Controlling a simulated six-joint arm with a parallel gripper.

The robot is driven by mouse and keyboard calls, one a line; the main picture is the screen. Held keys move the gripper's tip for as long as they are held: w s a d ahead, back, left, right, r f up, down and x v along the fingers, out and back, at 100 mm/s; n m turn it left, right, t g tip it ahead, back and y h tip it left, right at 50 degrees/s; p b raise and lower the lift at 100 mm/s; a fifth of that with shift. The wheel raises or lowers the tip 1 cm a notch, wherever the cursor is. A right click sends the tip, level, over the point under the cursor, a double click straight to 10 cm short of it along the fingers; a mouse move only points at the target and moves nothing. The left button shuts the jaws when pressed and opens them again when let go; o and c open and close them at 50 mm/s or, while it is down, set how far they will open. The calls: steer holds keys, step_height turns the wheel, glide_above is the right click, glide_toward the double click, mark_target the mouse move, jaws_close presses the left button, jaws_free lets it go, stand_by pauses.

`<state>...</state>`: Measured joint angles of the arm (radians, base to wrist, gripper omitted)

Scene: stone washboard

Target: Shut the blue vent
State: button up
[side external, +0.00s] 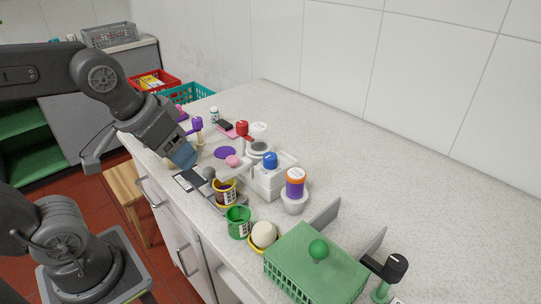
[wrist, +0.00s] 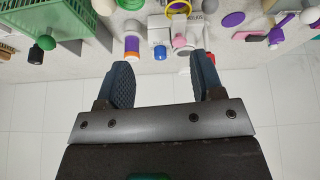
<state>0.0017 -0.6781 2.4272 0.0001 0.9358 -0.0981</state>
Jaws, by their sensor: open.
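The only clearly blue item on the counter is a blue cap (side external: 270,160) on a white block (side external: 272,180), mid-counter in the side view; I take it as the blue vent. It also shows in the wrist view as a blue piece (wrist: 160,52), between and beyond my fingers. Whether it stands open or shut cannot be told. My gripper (side external: 184,156) is above the counter's front edge, left of the white block and apart from it. In the wrist view my gripper (wrist: 160,66) has its fingers wide apart with nothing between them.
A purple-and-orange jar (side external: 295,183) stands right of the block. A pink knob (side external: 232,160), a green cup (side external: 238,222) and a yellow-rimmed cup (side external: 225,192) crowd the front. A green basket (side external: 315,268) is at the near end. The counter's back right is clear.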

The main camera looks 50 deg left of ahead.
steer(key=w+r+n+g, duration=0.35)
steer(key=w+n, duration=0.35)
steer(key=w, duration=0.4)
steer(key=n+g, duration=0.2)
steer(key=n, duration=0.5)
glide_above(270, 155)
steer(key=f, duration=0.2)
step_height(270, 155, down, 14)
steer(key=shift+r, duration=0.2)
steer(key=c, duration=0.9)
